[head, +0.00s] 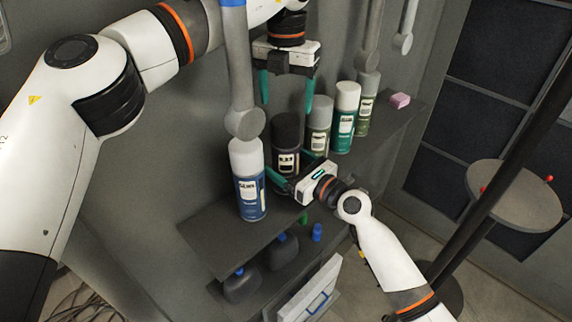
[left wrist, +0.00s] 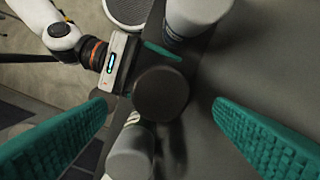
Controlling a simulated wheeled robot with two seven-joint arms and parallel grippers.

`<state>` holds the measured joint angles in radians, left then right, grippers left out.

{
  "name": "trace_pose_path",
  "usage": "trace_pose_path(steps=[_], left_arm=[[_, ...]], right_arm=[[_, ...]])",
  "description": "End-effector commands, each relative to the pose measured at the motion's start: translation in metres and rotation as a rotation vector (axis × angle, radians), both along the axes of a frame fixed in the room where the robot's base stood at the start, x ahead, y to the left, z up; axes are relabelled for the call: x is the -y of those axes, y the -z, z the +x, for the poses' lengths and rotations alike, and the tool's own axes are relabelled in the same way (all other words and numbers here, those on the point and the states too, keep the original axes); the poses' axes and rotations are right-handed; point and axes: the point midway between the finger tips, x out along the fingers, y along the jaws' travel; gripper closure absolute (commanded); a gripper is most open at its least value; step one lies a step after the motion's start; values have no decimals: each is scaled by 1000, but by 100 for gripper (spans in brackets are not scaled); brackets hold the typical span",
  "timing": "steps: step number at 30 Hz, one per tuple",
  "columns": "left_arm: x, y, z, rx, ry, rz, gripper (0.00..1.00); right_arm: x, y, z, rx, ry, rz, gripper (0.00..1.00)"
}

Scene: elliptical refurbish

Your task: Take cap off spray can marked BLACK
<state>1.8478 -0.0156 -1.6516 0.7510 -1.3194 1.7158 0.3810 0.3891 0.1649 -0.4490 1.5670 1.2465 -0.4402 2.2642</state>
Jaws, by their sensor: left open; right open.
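The dark spray can (head: 287,148) stands upright on the shelf with its black cap (head: 286,124) on; its label lettering is too small to read. In the left wrist view the round black cap (left wrist: 161,94) is near the middle, below and between my left fingers. My left gripper (head: 287,103) is open and empty, pointing down above the can, its fingers apart from the cap. My right gripper (head: 287,163) is open, low at the can's front, with a finger on either side of the body. Whether its fingers touch the can cannot be told.
A blue can with a white cap (head: 250,190) stands left of the dark can. A grey-capped can (head: 319,126), a green can (head: 344,122) and another can (head: 364,112) stand to the right. A pink block (head: 400,100) is farther along the shelf (head: 205,235). Jugs (head: 243,287) sit below.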

Motion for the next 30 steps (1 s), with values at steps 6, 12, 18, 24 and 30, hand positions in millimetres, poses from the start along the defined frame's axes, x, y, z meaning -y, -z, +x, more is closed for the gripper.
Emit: trace_pose_path(steps=[6,12,18,24,30], left_arm=[[0,0,0,0,0,0,24],[0,0,0,0,0,0,24],[0,0,0,0,0,0,24],[0,0,0,0,0,0,24],[0,0,0,0,0,0,24]], right_arm=[[-6,0,6,1,0,-1,15],[-6,0,6,1,0,-1,15],[-6,0,6,1,0,-2,48],[-6,0,6,1,0,-2,81],[-6,0,6,0,0,-1,16]])
